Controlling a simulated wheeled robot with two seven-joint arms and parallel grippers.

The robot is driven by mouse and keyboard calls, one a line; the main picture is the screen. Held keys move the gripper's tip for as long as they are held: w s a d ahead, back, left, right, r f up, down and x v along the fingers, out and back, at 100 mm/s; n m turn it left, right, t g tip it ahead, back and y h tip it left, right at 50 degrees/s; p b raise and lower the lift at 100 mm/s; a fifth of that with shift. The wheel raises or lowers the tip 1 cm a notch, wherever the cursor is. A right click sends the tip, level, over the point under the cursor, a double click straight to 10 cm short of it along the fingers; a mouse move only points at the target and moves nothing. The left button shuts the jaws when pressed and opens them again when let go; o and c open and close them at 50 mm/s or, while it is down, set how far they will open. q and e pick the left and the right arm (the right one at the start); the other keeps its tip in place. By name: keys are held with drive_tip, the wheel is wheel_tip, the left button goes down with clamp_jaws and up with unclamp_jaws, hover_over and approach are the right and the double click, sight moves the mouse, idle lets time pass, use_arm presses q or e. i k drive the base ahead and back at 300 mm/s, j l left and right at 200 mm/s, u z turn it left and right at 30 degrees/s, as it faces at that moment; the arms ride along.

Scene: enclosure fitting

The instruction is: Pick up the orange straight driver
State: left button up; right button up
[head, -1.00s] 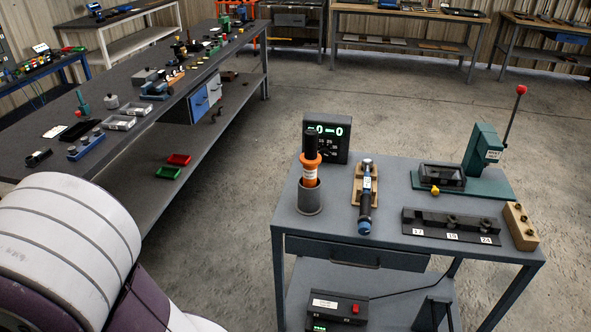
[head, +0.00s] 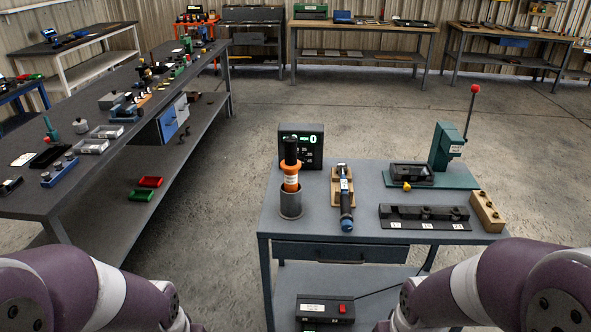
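The orange straight driver (head: 291,183) stands upright in a grey cylindrical holder (head: 291,204) at the left front of the small grey table. Its black upper part sticks up, and its lower end is hidden inside the holder. A second tool, blue and black (head: 346,205), lies on a wooden cradle just right of it. My two arms show at the lower left and lower right corners, well short of the driver. Both grippers are out of the picture.
A display box (head: 301,146) stands behind the driver. A green lever press (head: 447,150), a black socket tray (head: 424,218) and a wooden block (head: 487,211) occupy the table's right side. A long workbench (head: 110,165) runs along the left, with open floor between.

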sight(291, 165)
drive_tip(key=i+j+z, duration=0.25)
drive_tip(key=i+j, duration=0.9)
